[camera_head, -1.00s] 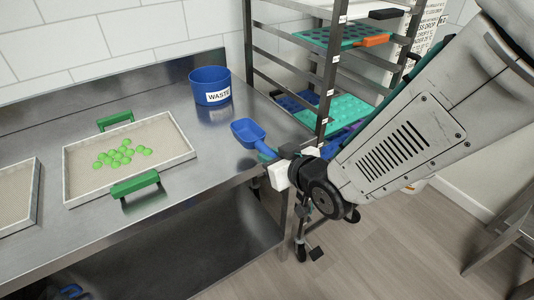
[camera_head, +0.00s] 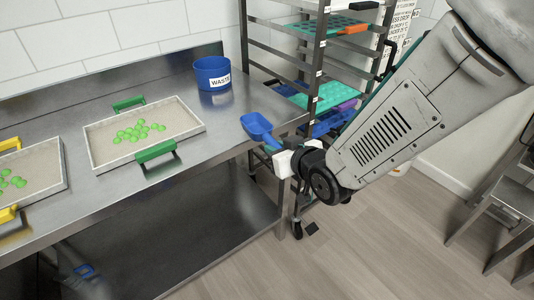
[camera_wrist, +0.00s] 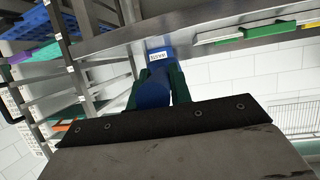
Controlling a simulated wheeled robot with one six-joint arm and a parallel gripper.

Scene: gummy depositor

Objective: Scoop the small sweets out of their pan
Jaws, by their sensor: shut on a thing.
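A white-rimmed pan with green handles (camera_head: 97,158) lies on the steel table with several round green sweets (camera_head: 138,131) in a loose heap. Another pan, with yellow handles (camera_head: 62,168), is partly in view at the left edge and also holds green sweets (camera_head: 14,181). I cannot tell sizes well between the two. My gripper (camera_head: 275,149) is shut on the handle of a blue scoop (camera_head: 257,126), off the table's right end, right of the pans. The scoop's bowl looks empty. In the wrist view, the blue scoop (camera_wrist: 152,95) sits between the dark green fingers (camera_wrist: 155,88).
A blue waste bucket (camera_head: 212,73) stands at the back of the table (camera_head: 190,115), right of the green-handled pan. A steel rack (camera_head: 318,70) with coloured trays stands beyond the table's right end. A steel stand (camera_head: 500,192) is at the right. Table near the bucket is clear.

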